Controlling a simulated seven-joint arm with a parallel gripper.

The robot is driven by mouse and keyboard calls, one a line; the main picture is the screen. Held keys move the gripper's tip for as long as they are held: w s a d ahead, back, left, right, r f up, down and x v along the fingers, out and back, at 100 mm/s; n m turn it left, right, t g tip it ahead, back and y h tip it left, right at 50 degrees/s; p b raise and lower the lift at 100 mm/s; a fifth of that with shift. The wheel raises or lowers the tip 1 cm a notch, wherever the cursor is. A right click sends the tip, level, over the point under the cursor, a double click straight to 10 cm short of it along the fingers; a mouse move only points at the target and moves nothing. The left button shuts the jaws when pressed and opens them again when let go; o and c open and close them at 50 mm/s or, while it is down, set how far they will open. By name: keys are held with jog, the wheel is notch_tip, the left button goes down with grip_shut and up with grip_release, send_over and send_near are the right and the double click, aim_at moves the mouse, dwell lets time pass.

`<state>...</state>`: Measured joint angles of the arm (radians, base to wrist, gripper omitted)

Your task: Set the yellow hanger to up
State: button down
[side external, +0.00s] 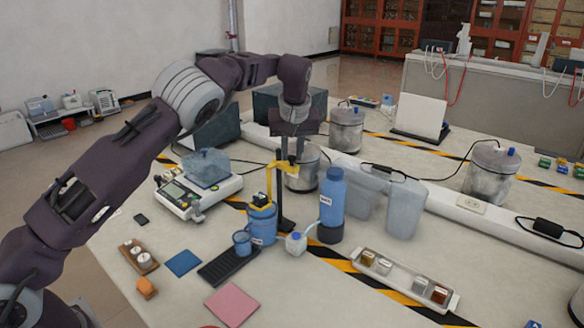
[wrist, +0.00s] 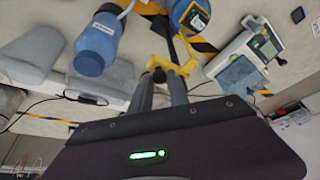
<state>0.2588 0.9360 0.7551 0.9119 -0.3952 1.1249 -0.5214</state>
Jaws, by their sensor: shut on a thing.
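The yellow hanger (side external: 281,166) sits on a dark upright stand (side external: 282,205), with a yellow arm reaching down at its left toward a blue container with a yellow top (side external: 262,222). My gripper (side external: 290,158) points down from above, with its fingers at the hanger. In the wrist view the hanger (wrist: 172,67) lies at the tips of my gripper (wrist: 164,80), between the two fingers. The fingers are shut on it. Their exact contact is partly hidden in the side view.
A tall blue bottle (side external: 332,198) stands close to the right of the stand. A scale (side external: 198,193) with a blue translucent block is at the left. A small white jug (side external: 296,243) and a black rack (side external: 229,265) are in front. Pale bins (side external: 405,208) stand farther right.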

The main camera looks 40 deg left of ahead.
jog(key=shift+r, duration=0.35)
jog(key=c, duration=1.3)
grip_release()
jog(key=shift+f, duration=0.1)
jog(key=v, duration=0.7)
